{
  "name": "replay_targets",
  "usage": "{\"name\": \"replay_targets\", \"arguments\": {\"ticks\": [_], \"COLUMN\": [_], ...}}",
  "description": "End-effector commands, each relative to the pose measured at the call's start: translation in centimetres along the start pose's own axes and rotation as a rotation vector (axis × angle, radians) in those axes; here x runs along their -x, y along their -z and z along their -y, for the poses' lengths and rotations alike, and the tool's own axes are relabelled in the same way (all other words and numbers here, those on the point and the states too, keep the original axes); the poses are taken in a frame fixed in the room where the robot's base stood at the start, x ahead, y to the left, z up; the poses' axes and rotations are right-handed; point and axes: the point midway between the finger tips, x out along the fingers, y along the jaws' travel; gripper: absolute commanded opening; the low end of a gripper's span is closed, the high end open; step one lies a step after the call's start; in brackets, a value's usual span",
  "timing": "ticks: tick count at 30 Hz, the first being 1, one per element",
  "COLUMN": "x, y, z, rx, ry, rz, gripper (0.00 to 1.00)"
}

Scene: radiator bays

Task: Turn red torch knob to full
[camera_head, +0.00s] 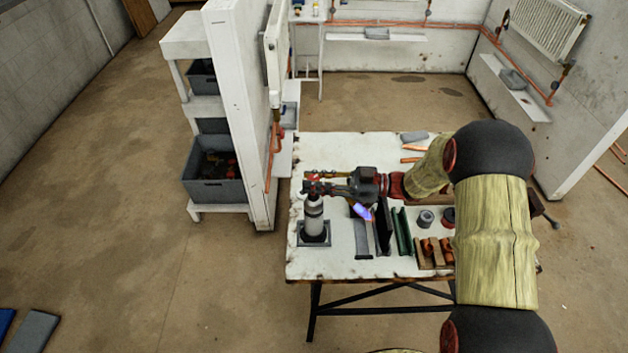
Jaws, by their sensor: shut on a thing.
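The torch is a pale grey gas bottle (314,213) with a dark upper part, standing upright in a square grey base (316,240) at the left end of the worktable. A small red knob (313,177) shows at the top of the torch, partly covered by the fingers. My gripper (308,187) reaches in from the right, level with the torch top, and is shut at the knob. The knob's exact setting is too small to read. A blue-violet glow like a flame (362,211) shows right of the bottle, below my gripper.
The white worktable (340,150) also holds a dark upright plate (382,228), a green channel (402,232), a grey roll (426,219) and wooden blocks with copper fittings (434,252). A white partition (240,110) stands close to the left. The floor farther left is mostly clear.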

Motion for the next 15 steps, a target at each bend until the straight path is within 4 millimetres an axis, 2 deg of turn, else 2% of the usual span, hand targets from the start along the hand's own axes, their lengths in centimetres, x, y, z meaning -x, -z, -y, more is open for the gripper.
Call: {"name": "replay_targets", "arguments": {"ticks": [10, 15], "x": [-0.01, 0.00], "y": [0.04, 0.03], "z": [-0.02, -0.01], "rx": [0.001, 0.001], "ry": [-0.001, -0.001], "rz": [0.000, 0.000], "gripper": [0.41, 0.42]}}
